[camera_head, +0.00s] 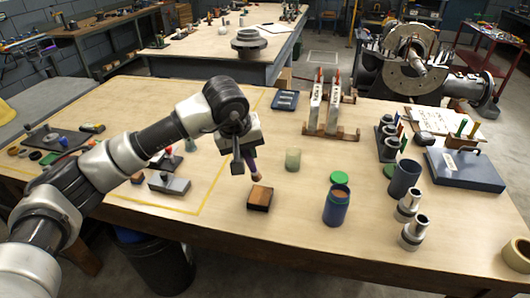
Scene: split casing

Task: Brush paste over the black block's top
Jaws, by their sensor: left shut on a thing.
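The block (260,198) sits on the wooden table, with dark sides and an orange-brown top face. A blue jar (336,208) stands open to the right of the block, with orange-brown paste inside. A green lid (339,177) lies behind the jar. My right gripper is not in view.
A pale translucent cup (293,160) stands behind the block. A dark cylinder (404,178) and metal fittings (415,232) stand at the right. Grey metal parts (169,184) lie at the left. The table front near the block is clear.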

